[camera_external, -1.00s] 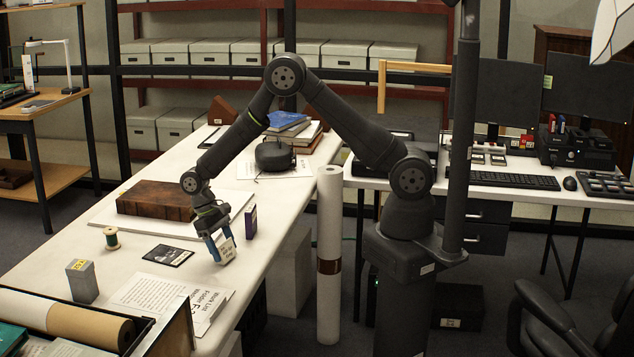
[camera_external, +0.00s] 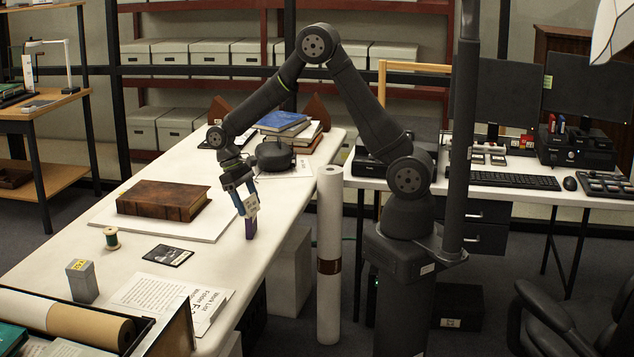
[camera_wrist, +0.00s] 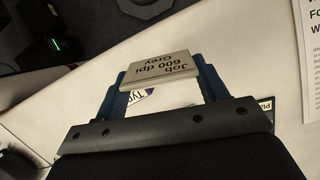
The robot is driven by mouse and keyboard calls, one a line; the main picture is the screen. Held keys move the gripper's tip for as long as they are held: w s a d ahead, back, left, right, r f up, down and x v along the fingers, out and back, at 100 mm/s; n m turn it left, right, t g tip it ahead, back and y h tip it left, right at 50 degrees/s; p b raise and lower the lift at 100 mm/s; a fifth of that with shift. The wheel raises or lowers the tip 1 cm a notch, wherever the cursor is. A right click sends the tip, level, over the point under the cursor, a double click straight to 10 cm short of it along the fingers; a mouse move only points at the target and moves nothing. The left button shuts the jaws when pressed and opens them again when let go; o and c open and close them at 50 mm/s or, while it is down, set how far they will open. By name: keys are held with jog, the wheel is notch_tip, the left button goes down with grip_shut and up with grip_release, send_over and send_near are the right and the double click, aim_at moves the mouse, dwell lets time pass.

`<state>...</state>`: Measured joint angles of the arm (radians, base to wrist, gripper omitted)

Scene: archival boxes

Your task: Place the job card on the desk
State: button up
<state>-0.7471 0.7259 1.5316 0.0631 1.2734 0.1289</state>
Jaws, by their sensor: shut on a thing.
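The job card (camera_wrist: 160,70) is a small pale block labelled "Job 600 dpi Grey". My gripper (camera_external: 245,203) is shut on it, with the blue fingers (camera_wrist: 209,82) on its two sides. The card appears clear of the desk top.
A brown leather book (camera_external: 160,198) lies on a white board.

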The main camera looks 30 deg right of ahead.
jog(key=w+d+r+m+y, duration=0.1)
jog(key=w+d+r+m, duration=0.15)
jog(key=w+d, duration=0.5)
jog(key=w+d+r+m+y, duration=0.1)
jog(key=w+d+r+m, duration=0.15)
jog(key=w+d, duration=0.5)
jog(key=w+d+r+m+y, duration=0.1)
jog(key=w+d+r+m, duration=0.2)
jog(key=d, duration=0.6)
jog(key=w+d+m+y, duration=0.1)
jog(key=w+d+m, duration=0.1)
jog(key=w+d, duration=0.5)
jog(key=w+a+f+m+t+y, duration=0.1)
jog(key=w+a+f+m+t, duration=0.25)
jog(key=w+m, duration=0.7)
jog(key=w+a+f+m+t+y, duration=0.1)
jog(key=w+a+f+m+t, duration=0.25)
jog(key=w+m, duration=0.7)
jog(key=a+f+m, duration=0.1)
jog(key=a+f, duration=0.1)
jog(key=a, duration=0.1)
jog(key=a+f+m, duration=0.1)
jog(key=a+f, duration=0.4)
jog(key=a, duration=0.2)
jog(key=shift+w+f+m, duration=0.4)
jog(key=shift+f, duration=1.95)
